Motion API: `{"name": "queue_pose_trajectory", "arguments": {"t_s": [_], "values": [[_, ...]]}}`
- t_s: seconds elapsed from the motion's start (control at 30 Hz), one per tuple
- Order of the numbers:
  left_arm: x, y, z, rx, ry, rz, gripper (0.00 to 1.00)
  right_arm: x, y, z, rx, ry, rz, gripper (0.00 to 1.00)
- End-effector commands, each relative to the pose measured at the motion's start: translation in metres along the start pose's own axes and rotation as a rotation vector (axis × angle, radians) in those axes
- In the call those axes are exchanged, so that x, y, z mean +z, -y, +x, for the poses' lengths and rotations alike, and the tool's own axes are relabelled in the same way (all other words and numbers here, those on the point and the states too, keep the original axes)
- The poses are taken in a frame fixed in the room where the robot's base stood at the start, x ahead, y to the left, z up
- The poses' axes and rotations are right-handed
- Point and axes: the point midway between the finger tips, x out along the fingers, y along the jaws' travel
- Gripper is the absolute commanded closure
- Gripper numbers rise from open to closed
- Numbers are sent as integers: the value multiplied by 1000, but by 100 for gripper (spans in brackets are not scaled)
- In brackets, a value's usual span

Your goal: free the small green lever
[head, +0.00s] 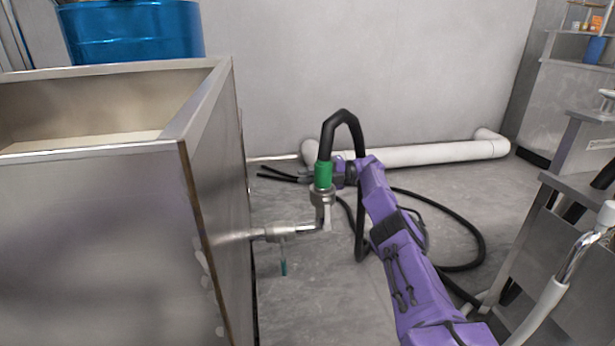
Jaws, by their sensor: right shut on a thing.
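The small green lever (283,268) hangs down under a metal valve (280,232) on a short pipe from the side of the steel tub (85,240). A larger green collar (323,175) sits upright at the end of that pipe, with a black hose (341,117) arching out of its top. My right gripper (325,174) comes in from the right and is shut at the collar, above and to the right of the lever. The collar hides part of the fingers. The lever is apart from the gripper. My left gripper is not in view.
The black hose runs down behind my arm and loops on the floor (310,290). A white pipe (430,154) runs along the wall. A blue barrel (130,32) stands behind the tub. A metal bench (560,230) is at the right. The floor below the lever is clear.

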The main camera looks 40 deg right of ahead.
Motion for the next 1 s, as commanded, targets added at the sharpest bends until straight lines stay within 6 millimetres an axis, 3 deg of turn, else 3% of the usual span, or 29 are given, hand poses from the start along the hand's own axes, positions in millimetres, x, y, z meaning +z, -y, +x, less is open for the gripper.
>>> {"name": "queue_pose_trajectory", "arguments": {"t_s": [0.6, 0.63, 1.0], "values": [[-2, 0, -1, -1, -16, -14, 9, 0, -3, 0, 1, 1, -40, 100], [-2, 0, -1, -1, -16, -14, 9, 0, -3, 0, 1, 1, -40, 75], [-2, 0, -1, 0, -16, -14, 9, 0, -2, 0, 0, 0, -38, 74]]}}
